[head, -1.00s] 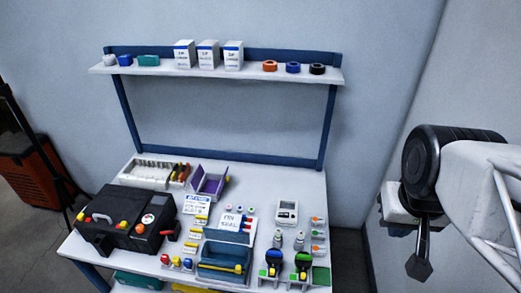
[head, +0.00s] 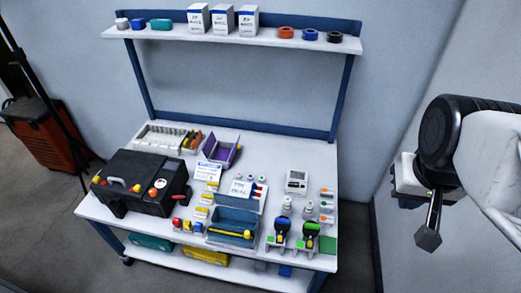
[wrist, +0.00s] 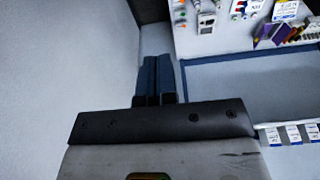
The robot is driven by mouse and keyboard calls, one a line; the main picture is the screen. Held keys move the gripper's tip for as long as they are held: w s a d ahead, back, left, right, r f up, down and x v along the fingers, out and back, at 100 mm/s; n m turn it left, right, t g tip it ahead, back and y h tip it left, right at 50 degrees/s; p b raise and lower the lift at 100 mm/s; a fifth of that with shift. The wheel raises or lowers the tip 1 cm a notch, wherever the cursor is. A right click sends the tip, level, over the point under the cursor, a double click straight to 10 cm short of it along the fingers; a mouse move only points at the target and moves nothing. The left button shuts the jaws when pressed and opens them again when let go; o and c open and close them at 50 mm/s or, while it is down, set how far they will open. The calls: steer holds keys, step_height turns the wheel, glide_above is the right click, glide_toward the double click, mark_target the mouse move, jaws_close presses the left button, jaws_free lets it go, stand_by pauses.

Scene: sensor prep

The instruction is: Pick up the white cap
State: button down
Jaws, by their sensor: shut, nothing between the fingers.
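A row of small round caps lies on the bench behind the white label card. The leftmost, pale one looks like the white cap (head: 239,176), but it is too small to be sure. My gripper (head: 428,240) is at the far right of the head view, well away from the bench and to its right. In the wrist view my gripper's two dark fingers (wrist: 155,82) are together, with nothing between them. The wrist view shows the bench top upside down at the upper right; I cannot pick out the white cap there.
The workbench (head: 150,224) holds a black toolbox (head: 140,180), a blue bin (head: 232,228), white bottles (head: 287,205) and a purple open box (head: 222,152). An upper shelf (head: 180,34) carries white boxes and tape rolls. Free floor and wall lie between bench and gripper.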

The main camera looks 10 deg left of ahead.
steer(key=c, duration=1.1)
jaws_free()
steer(key=shift+o, duration=0.2)
